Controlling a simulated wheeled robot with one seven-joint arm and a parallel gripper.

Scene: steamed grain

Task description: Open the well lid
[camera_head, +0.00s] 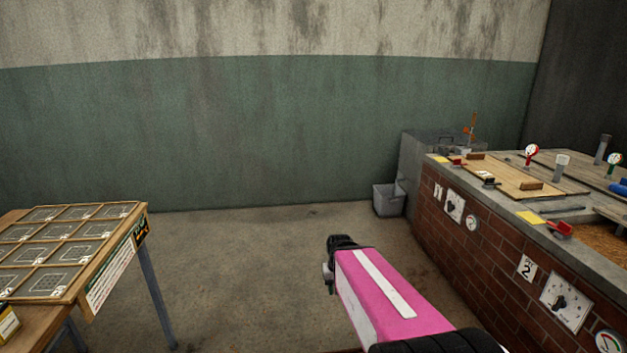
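No single thing is marked as the well. A pale wooden lid (512,182) with small wooden handles lies flat on the brick counter (455,232) at the right. A greyer board (572,172) lies behind it, and both look shut. A grey metal box (416,165) with a dark handle on its top stands at the counter's far end. I cannot tell which of these is the well. My pink arm link reaches forward from the lower right, left of the counter and apart from it. My gripper's fingers do not show.
A grain-filled opening (605,238) lies at the counter's near right. Gauges and dials (565,301) line its brick front. A grey bin (388,200) stands by the metal box. A table with a gridded board (118,240) is at left. The floor (240,260) between is clear.

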